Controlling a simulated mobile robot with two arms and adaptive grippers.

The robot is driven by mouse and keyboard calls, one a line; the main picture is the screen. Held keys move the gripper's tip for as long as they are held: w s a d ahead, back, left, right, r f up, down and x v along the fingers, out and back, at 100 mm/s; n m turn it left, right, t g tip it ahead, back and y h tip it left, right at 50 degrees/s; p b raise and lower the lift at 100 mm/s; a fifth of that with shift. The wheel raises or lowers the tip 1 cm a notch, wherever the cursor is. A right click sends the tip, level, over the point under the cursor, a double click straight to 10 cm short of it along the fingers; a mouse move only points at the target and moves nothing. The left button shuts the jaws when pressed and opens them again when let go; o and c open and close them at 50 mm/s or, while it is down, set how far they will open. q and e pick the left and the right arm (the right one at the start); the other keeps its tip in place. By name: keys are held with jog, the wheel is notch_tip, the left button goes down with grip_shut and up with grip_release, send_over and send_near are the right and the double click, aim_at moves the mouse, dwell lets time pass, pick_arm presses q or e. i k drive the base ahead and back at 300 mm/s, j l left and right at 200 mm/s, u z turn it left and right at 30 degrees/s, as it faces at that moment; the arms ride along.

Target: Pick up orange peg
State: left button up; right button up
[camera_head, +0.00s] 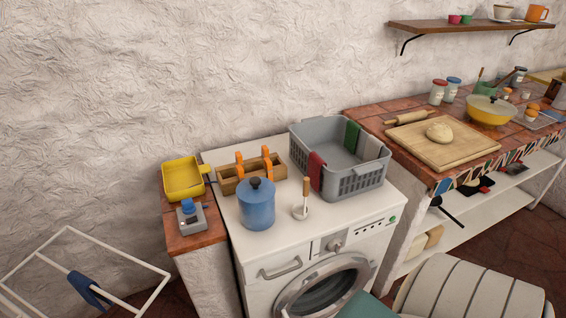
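The left orange peg (239,166) and the right orange peg (266,159) are a short way apart. A blue lidded canister (257,207) stands just in front of the holder and hides part of it. How deep the pegs sit in the holder is hidden. Neither of my grippers is in view.
A grey basket (371,183) with red and green cloths stands right of the holder. A yellow tray (183,178) lies left on a tiled ledge. The machine's front right top is clear.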

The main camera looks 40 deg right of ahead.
aim_at(239, 172)
jog(key=z, duration=1.1)
jog(key=u, duration=1.25)
jog(key=z, duration=1.25)
jog(key=i+l+z, duration=0.3)
jog(key=i+z, duration=0.15)
jog(key=z, duration=0.15)
